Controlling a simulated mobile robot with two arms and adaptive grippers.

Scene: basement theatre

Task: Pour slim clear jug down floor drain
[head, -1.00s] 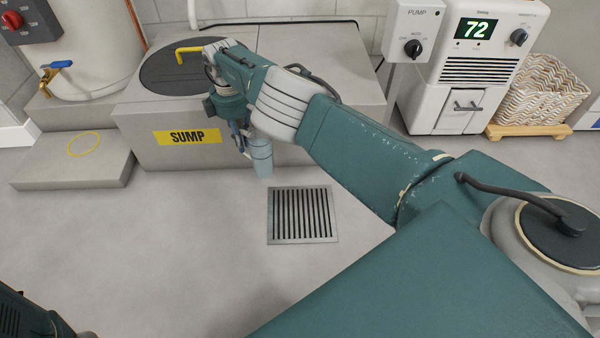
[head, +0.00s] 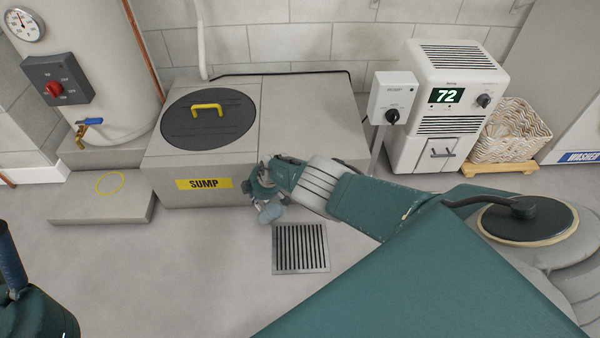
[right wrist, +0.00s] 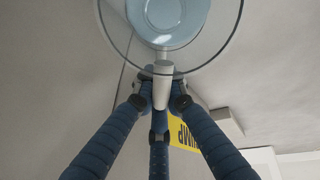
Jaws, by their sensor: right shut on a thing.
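The slim clear jug (head: 270,212) shows small and bluish at my right gripper (head: 262,190) in the head view. In the right wrist view its clear round wall (right wrist: 226,48) surrounds pale blue contents. Blue fingers (right wrist: 160,100) are shut on its light handle (right wrist: 163,88). I cannot tell how far it is tilted. The floor drain (head: 300,248), a square metal grate, lies just below and right of the jug in the head view. The jug is beside it, not over its middle. My left gripper (head: 10,262) shows only in part at the left edge; its fingertips are unclear.
The sump box (head: 205,150), with a dark round lid (head: 208,120), stands just behind my right gripper. A low step (head: 105,198) is left of it. A pump switch box (head: 392,98), a dehumidifier (head: 450,110) and a basket (head: 512,130) stand at the right. Floor left of the drain is clear.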

